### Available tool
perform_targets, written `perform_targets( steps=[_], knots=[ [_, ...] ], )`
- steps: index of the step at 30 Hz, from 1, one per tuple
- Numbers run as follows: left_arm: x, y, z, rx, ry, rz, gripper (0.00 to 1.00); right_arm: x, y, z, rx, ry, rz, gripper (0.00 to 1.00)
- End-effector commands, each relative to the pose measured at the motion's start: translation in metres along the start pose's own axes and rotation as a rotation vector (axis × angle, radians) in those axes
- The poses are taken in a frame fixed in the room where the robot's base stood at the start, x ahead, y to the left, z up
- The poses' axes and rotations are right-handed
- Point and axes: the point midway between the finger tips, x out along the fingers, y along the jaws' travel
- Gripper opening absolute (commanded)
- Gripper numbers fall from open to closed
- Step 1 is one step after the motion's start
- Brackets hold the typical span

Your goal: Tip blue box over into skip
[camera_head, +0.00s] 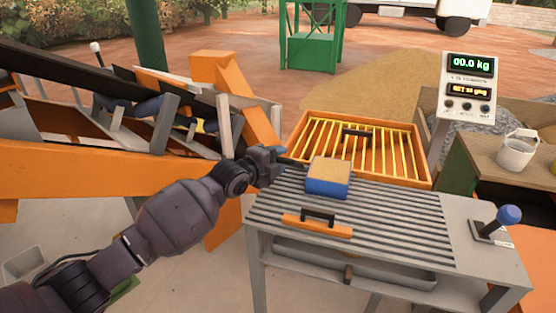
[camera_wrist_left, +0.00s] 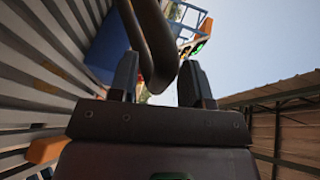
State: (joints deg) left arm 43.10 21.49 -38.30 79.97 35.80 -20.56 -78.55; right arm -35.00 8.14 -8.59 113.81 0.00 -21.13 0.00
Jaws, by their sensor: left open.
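The blue box (camera_head: 328,188) stands upright on the ribbed grey table, with a sandy-coloured top or fill. Its blue side also shows in the left wrist view (camera_wrist_left: 107,48). My left gripper (camera_head: 287,161) is open beside the box's far left corner. In the left wrist view a dark curved bar (camera_wrist_left: 154,40) passes between the open fingers (camera_wrist_left: 160,82); I cannot tell what it belongs to or whether they touch it. An orange tray with yellow bars (camera_head: 421,178) lies just behind the box; I cannot tell whether this is the skip. My right gripper is out of view.
A black-handled orange plate (camera_head: 318,226) sits at the ribbed table's front. A blue-knobbed lever (camera_head: 508,215) is at its right. A display post (camera_head: 469,80) and grey bucket (camera_head: 516,150) stand at right. Orange conveyor machinery (camera_head: 90,168) fills the left.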

Motion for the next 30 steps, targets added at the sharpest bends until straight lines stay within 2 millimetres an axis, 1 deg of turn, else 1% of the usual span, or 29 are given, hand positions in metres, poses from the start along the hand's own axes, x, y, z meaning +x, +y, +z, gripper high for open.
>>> perform_targets(
  steps=[8,9,11,15,17,18,26,30],
  knots=[
    [0.002,0.000,0.000,0.000,0.000,0.000,0.44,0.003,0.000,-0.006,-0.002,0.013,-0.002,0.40],
    [0.002,0.000,0.000,0.000,0.000,0.000,0.43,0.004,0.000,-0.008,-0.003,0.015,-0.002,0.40],
    [0.002,0.000,0.000,0.000,0.000,0.000,0.33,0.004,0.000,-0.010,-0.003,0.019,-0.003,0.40],
    [0.002,0.000,0.000,0.000,0.000,0.000,0.12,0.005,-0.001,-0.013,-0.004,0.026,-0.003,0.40],
    [0.002,0.000,0.000,0.000,0.000,0.000,0.03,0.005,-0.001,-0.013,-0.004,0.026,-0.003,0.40],
    [0.001,0.000,0.000,0.000,0.000,0.000,0.00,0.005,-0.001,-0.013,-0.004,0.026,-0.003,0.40],
    [0.002,-0.001,0.000,-0.001,0.000,0.003,0.00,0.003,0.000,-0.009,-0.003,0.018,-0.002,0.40],
    [0.003,-0.005,0.001,-0.007,0.000,0.022,0.00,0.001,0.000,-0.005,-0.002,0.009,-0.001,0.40]
  ],
)
